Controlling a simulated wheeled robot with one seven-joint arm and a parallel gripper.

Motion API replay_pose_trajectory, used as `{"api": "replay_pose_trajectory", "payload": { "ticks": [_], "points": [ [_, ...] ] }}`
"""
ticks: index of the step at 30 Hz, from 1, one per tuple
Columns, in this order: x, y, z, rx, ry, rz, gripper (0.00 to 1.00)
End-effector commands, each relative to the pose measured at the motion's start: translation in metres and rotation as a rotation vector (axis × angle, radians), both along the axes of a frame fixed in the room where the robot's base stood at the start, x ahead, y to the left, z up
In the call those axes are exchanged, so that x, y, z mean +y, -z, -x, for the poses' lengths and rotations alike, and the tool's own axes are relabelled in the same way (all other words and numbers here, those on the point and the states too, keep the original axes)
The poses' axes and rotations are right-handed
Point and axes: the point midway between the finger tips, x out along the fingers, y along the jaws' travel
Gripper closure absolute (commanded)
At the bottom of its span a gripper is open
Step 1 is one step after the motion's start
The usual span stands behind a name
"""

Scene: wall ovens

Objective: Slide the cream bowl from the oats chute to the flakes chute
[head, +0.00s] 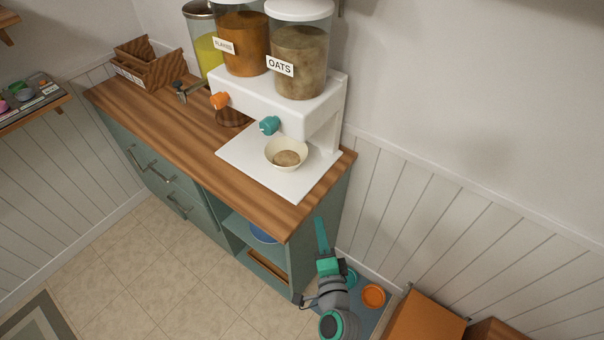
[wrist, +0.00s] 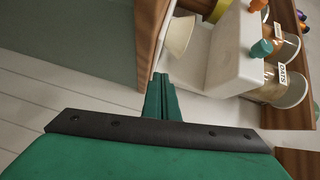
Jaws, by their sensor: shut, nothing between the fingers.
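The cream bowl (head: 273,152) stands upright on the white dispenser tray (head: 243,161) below the teal oats knob (head: 269,125), with a tan heap inside. In the wrist view the bowl (wrist: 180,36) shows side-on at top centre. The oats jar (head: 300,82) is at the right of the dispenser. The flakes jar (head: 242,48) is left of it, above the orange flakes knob (head: 219,100). My gripper (head: 320,222) is shut and empty, apart from the bowl, off the counter's right end. Its teal fingers (wrist: 161,88) point toward the counter in the wrist view.
The wooden counter (head: 160,118) has a metal tap-like fitting (head: 190,90) and a brown wooden box (head: 149,66) to the left. A brown round item (head: 233,117) sits below the flakes side. An orange dish (head: 373,296) is low at the right. The wall closes off the back.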

Motion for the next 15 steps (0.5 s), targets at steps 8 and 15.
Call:
{"api": "replay_pose_trajectory", "payload": {
  "ticks": [8, 15],
  "points": [
    [-0.004, -0.038, -0.036, -0.043, -0.064, -0.149, 1.00],
    [0.001, -0.041, -0.056, -0.046, -0.072, -0.162, 1.00]
  ]
}}
